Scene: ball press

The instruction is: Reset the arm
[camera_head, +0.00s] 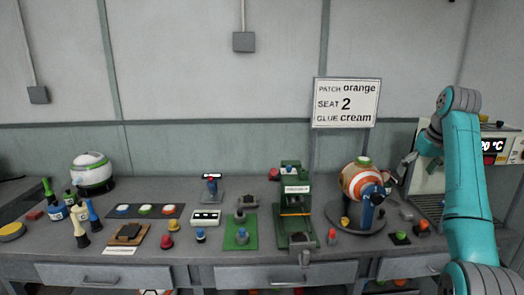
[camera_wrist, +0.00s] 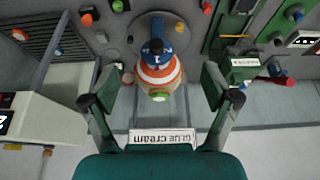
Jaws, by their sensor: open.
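My gripper (camera_head: 404,172) hangs at the right, near the striped ball, with its arm folded high. In the wrist view my gripper (camera_wrist: 160,98) has its two fingers spread wide with nothing between them. The orange-and-white ball (camera_head: 354,182) with a green cap sits on a round grey base (camera_head: 340,222), with a blue part in front of it. In the wrist view the ball (camera_wrist: 158,72) shows beyond the fingers, apart from them.
A sign (camera_head: 346,103) on the wall reads patch orange, seat 2, glue cream. A green press (camera_head: 294,205) stands left of the ball. A machine with a temperature display (camera_head: 494,145) is behind my arm at right. Bottles, knobs and pads cover the bench's left half.

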